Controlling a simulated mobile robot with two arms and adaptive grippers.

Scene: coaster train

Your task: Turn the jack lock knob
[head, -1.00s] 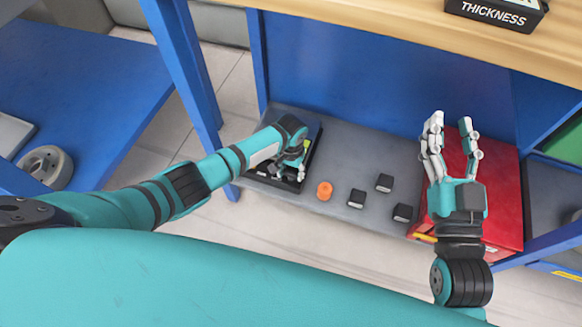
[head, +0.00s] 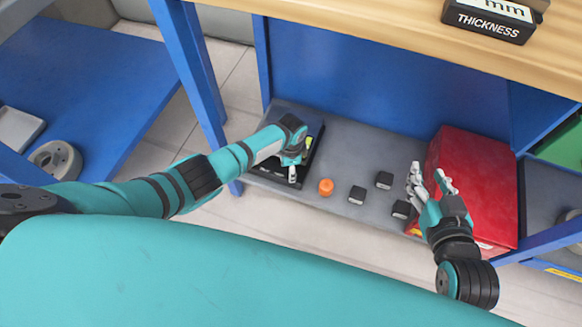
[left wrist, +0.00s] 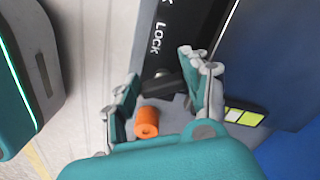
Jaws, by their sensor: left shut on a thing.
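The black jack (head: 270,172) stands at the left end of the grey lower shelf. In the left wrist view its dark face (left wrist: 205,25) carries the white word LOCK. The dark lock knob (left wrist: 166,82) lies between the fingers of my left gripper (left wrist: 160,95), which is shut on it. The fingers partly hide the knob. In the head view my left gripper (head: 291,160) is over the jack, and its arm hides part of it. My right gripper (head: 432,182) is open and empty, in front of the red box.
An orange cylinder (head: 326,187) stands right of the jack and also shows in the left wrist view (left wrist: 147,122). Several black blocks (head: 357,195) follow it. A red box (head: 475,180) is further right. The wooden tabletop (head: 400,35) overhangs, and a blue leg (head: 190,80) stands at left.

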